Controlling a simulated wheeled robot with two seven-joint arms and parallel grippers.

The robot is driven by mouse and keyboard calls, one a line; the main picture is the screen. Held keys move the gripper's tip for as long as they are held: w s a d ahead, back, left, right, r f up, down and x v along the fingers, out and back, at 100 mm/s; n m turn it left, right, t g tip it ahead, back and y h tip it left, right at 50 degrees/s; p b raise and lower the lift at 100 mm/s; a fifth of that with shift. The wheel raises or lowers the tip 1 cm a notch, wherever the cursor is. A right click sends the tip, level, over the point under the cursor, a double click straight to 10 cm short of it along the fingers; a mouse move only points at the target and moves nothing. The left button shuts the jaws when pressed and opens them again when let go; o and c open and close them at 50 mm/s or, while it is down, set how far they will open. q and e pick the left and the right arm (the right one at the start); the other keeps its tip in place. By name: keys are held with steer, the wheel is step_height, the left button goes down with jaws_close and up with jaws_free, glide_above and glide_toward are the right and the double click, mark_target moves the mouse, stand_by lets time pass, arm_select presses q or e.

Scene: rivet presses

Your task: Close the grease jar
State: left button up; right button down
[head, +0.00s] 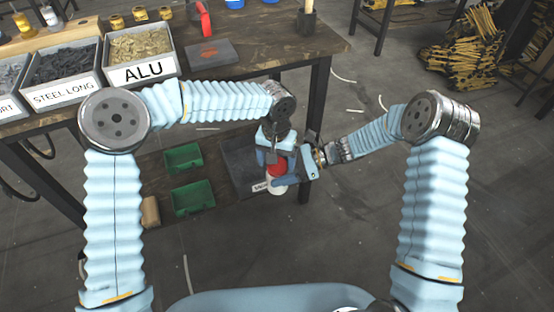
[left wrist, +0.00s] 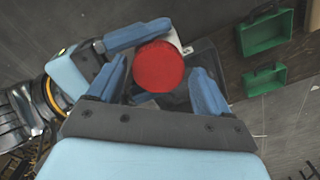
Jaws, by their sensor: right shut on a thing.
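A grease jar with a white body (head: 276,188) and a round red lid (head: 277,169) is held above the lower shelf in the head view. The lid (left wrist: 160,66) faces the left wrist camera and hides most of the jar; a bit of white body (left wrist: 186,48) shows behind it. My right gripper (head: 288,178) is shut on the jar's body from the right; one blue finger shows beside the lid in the left wrist view. My left gripper (left wrist: 158,82) is open above the jar, its fingers on either side of the lid with small gaps. Whether the lid is seated cannot be told.
The workbench (head: 335,42) holds bins marked ALU (head: 180,60) and STEEL LONG (head: 100,72), and a dark plate (head: 212,54). Green bins (head: 193,198) and a dark tray (head: 240,155) sit on the lower shelf.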

arm_select(q)
steer(key=shift+s+d, duration=0.1)
steer(key=shift+r, duration=2.25)
steer(key=shift+c, duration=0.3)
steer(key=shift+r+n, duration=0.35)
steer(key=shift+n, duration=0.45)
step_height(320, 180, up, 3)
steer(key=n, duration=0.6)
steer(key=shift+f, duration=0.15)
